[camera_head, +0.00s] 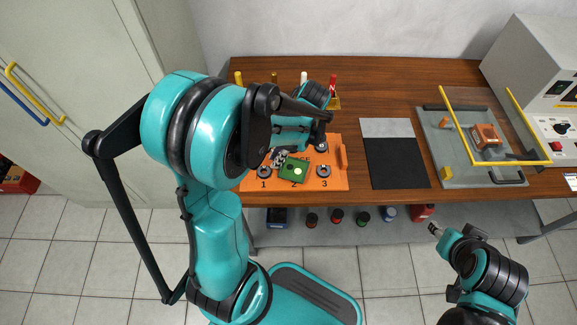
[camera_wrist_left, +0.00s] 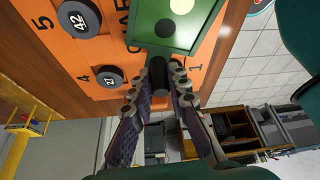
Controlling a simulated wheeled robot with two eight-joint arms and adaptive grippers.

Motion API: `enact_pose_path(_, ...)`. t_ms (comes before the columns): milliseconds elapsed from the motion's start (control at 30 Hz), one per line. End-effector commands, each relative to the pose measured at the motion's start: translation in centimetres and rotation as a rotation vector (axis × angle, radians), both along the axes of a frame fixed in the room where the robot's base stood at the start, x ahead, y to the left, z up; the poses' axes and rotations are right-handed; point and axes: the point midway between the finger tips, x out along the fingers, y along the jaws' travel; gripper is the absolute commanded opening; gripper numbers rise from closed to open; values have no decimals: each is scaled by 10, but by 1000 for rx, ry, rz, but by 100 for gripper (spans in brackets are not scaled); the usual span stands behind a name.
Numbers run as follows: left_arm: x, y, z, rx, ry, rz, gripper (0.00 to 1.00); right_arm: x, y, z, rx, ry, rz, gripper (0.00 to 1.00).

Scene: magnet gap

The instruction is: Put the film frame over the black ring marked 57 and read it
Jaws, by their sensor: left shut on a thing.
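The green film frame (camera_head: 294,169) is over the front middle of the orange board (camera_head: 335,182), covering the place marked 2. In that view, black rings marked 42 (camera_wrist_left: 81,22) and 27 (camera_wrist_left: 109,77) sit at places 5 and 4. Dark rings also sit at place 1 (camera_head: 265,171) and place 3 (camera_head: 324,171); their marks are unreadable. I cannot make out 57 anywhere. My right gripper (camera_head: 434,229) is in front of the table, apart from everything.
A grey and black mat (camera_head: 395,165) lies right of the board. Farther right is a grey fixture (camera_head: 455,175) with yellow bars and a copper-coloured block, beside an instrument cabinet (camera_head: 545,85). Coloured upright handles (camera_head: 304,78) stand behind the board. The wooden table (camera_head: 385,85) is clear at the back.

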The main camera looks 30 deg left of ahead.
Motion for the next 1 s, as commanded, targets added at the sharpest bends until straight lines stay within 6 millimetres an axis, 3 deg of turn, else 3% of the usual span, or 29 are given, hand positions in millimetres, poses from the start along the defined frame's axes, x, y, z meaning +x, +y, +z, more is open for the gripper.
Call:
enact_pose_path(433,0,0,4,0,0,0,0,0,0,3,0,0,0,40)
enact_pose_path(1000,0,0,51,0,0,0,0,0,0,41,0,0,0,40)
